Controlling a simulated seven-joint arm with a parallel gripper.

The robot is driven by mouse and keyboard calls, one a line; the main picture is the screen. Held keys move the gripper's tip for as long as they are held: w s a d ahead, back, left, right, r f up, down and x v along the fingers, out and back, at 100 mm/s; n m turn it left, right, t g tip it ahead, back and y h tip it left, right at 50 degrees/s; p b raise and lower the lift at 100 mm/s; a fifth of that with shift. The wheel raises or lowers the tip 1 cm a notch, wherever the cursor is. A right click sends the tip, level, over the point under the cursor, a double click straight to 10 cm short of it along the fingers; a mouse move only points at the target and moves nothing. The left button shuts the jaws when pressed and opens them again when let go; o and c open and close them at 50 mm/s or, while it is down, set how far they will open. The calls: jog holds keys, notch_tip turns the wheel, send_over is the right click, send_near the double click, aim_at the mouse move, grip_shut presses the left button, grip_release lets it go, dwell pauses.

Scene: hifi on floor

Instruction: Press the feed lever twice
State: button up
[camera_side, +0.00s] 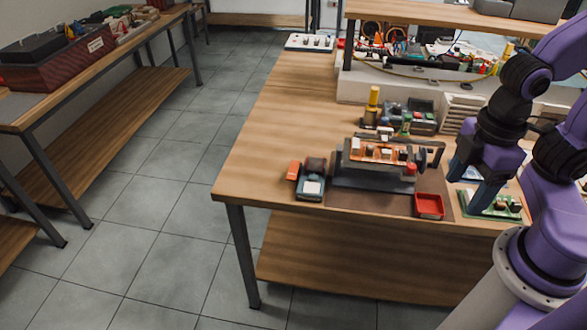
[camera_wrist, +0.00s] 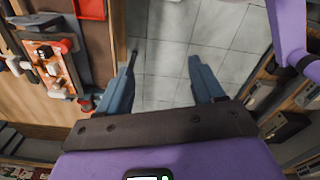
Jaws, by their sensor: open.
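A machine with an orange top and a dark base (camera_side: 375,175) stands near the front edge of the wooden table. A dark upright arm (camera_side: 438,157) and a red knob (camera_side: 410,169) are at its right end; I cannot tell which is the feed lever. In the wrist view the machine's orange part (camera_wrist: 70,68) is at the left, with a red knob (camera_wrist: 66,46) beside it. My gripper (camera_side: 474,188) is to the right of the machine, apart from it. In the wrist view its blue fingers (camera_wrist: 165,82) are spread, with only floor between them.
A red tray (camera_side: 429,206) sits in front of the machine, close to my gripper. A green board (camera_side: 492,204) lies right of it. A small dark device (camera_side: 311,184) stands to the machine's left. Boxes and a yellow-topped post (camera_side: 373,100) are behind.

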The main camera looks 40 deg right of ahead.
grip_shut()
dwell(1.5)
